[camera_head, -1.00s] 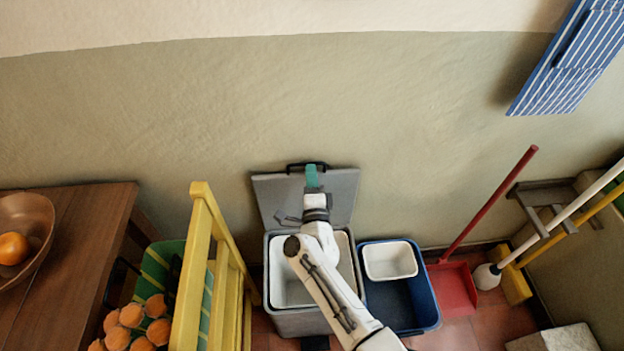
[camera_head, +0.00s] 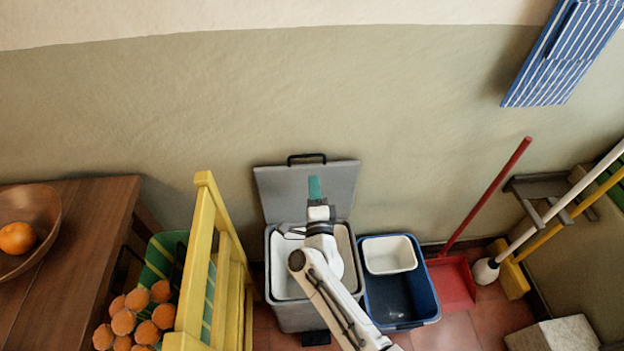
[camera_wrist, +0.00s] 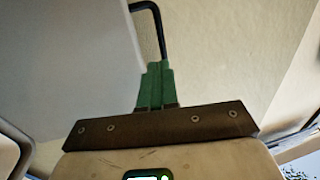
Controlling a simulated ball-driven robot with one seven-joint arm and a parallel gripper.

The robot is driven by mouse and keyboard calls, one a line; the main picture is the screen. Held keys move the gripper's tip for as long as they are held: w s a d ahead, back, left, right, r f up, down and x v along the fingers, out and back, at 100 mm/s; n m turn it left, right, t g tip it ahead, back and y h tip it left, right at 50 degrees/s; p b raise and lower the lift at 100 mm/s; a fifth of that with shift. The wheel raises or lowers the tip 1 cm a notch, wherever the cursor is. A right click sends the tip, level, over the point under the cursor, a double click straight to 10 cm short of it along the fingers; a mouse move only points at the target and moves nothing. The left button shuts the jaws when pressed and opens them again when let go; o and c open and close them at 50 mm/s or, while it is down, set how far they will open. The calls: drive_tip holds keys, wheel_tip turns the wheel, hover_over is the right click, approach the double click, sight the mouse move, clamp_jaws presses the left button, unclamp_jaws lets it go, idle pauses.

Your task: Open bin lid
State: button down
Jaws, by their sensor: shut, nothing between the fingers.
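The grey bin (camera_head: 300,318) stands on the floor against the wall, with a pale inner bucket (camera_head: 284,277). Its grey lid (camera_head: 283,190) stands up, raised at the back toward the wall, with a black handle (camera_head: 306,158) on its top edge. My gripper (camera_head: 314,184), with green fingers, is shut and empty in front of the lid, below the handle. In the wrist view my gripper (camera_wrist: 156,75) points toward the black handle (camera_wrist: 150,12), with the lid (camera_wrist: 75,60) to the left. My arm hides part of the bin's opening.
A blue bin (camera_head: 398,300) holding a white tub (camera_head: 390,254) stands close on the right, beside a red dustpan (camera_head: 452,283). A yellow wooden rail (camera_head: 200,262) and a crate of oranges (camera_head: 140,315) stand on the left. Bare wall rises behind the lid.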

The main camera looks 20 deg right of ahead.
drive_tip(key=v, duration=0.8)
drive_tip(key=shift+p, duration=0.4)
drive_tip(key=shift+a+r, duration=0.1)
drive_tip(key=shift+a, duration=0.05)
drive_tip(key=s+a+f+n+g+y, duration=0.25)
drive_tip(key=s+n+g+y, duration=0.75)
drive_tip(key=n, duration=0.8)
drive_tip(key=s+d+r+n+g+h, duration=0.1)
drive_tip(key=s+d+g, duration=0.3)
drive_tip(key=s, duration=0.7)
drive_tip(key=s+d+r+n+g+h, duration=0.1)
drive_tip(key=s+d, duration=0.5)
drive_tip(key=s, duration=0.6)
drive_tip(key=n+g+h, duration=0.1)
drive_tip(key=g+h, duration=0.1)
drive_tip(key=g, duration=0.1)
drive_tip(key=shift+r, duration=0.35)
